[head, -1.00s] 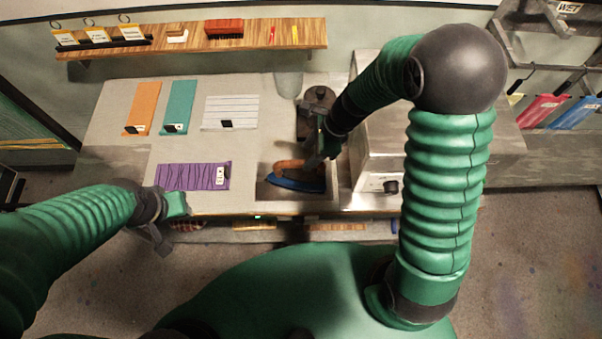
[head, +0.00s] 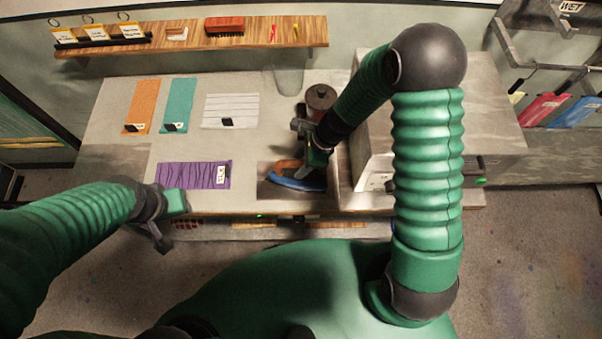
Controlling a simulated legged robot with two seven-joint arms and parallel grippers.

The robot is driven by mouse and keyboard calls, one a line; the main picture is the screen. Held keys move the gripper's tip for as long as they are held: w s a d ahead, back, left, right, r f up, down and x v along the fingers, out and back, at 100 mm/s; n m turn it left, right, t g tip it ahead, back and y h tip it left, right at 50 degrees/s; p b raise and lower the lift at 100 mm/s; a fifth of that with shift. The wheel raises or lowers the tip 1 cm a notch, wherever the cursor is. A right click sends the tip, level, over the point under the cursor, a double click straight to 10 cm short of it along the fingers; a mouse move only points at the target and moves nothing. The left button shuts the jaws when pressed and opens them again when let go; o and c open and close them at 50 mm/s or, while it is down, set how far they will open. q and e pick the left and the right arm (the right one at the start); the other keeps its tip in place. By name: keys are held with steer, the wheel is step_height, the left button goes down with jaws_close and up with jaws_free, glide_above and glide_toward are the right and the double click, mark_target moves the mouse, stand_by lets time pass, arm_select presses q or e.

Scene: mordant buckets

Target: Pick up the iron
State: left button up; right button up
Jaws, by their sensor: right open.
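The iron (head: 297,183) has a blue base and an orange-brown handle. It rests on a dark patch at the front of the table, right of the purple cloth. My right gripper (head: 303,160) is open at the iron's handle, from above and to the right, and hides part of the handle and rear. I cannot tell whether a finger touches it. My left gripper (head: 168,222) is at the table's front left edge, well away from the iron; its finger state is not clear.
On the table (head: 115,100) lie a purple cloth (head: 180,176), an orange strip (head: 145,102), a teal strip (head: 179,102) and a white striped cloth (head: 231,108). A dark round-topped object (head: 321,96) stands behind the iron. A grey metal box (head: 440,125) stands at right.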

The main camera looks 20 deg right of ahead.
steer(key=shift+d+f, duration=0.15)
steer(key=shift+d, duration=0.25)
steer(key=shift+a, duration=0.2)
jaws_close()
stand_by(1.1)
